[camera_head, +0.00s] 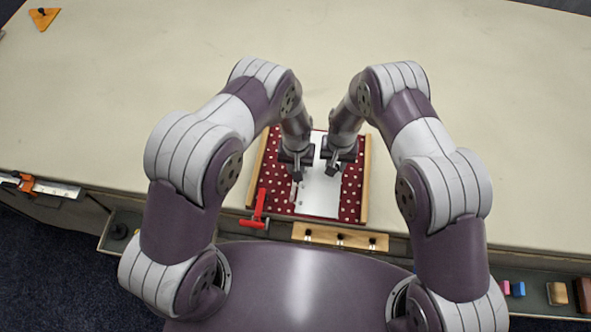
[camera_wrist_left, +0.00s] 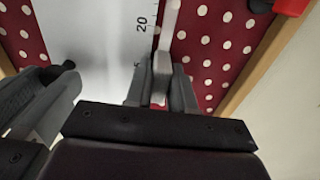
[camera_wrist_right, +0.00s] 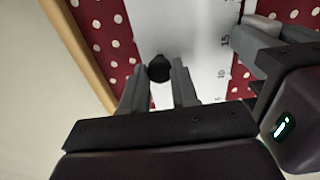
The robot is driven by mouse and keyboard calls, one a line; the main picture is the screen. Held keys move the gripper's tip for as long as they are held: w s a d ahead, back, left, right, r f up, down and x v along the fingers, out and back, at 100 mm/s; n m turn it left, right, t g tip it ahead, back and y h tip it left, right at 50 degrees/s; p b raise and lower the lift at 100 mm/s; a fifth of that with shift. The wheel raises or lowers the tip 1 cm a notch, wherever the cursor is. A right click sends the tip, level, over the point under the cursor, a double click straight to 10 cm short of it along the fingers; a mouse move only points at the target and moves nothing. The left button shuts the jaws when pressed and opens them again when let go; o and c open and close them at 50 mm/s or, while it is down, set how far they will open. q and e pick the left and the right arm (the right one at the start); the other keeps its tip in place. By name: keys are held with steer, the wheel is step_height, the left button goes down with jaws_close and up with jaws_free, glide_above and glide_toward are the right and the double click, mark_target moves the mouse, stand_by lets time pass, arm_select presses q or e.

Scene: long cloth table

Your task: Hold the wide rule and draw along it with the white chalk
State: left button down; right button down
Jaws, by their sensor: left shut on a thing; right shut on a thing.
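The wide rule (camera_head: 320,197) is a white plate with black numbers, lying on the red cloth with white dots (camera_head: 275,190). My right gripper (camera_head: 334,168) is shut on the rule's black knob (camera_wrist_right: 159,68). My left gripper (camera_head: 298,176) is shut on the white chalk (camera_wrist_left: 161,80), at the rule's numbered edge. A pale strip (camera_wrist_left: 171,20) runs from the chalk beside that edge, towards my body. It looks like a chalk line, but I cannot be sure. The chalk's tip is hard to make out.
The dotted cloth has wooden side strips (camera_head: 365,185). A red clamp (camera_head: 260,206) sits at its near left corner. A wooden rack (camera_head: 340,237) hangs at the table's front edge. An orange triangle (camera_head: 44,18) lies far left. The table beyond my arms is clear.

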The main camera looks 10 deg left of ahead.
mark_target(291, 206)
arm_select(q)
steer(key=shift+w, duration=4.05)
steer(key=shift+s, duration=9.15)
arm_select(e)
steer(key=shift+w, duration=0.1)
arm_select(q)
steer(key=shift+r, duration=0.1)
step_height(291, 206, up, 7)
arm_select(e)
steer(key=c, duration=0.8)
jaws_free()
steer(key=shift+r, duration=0.1)
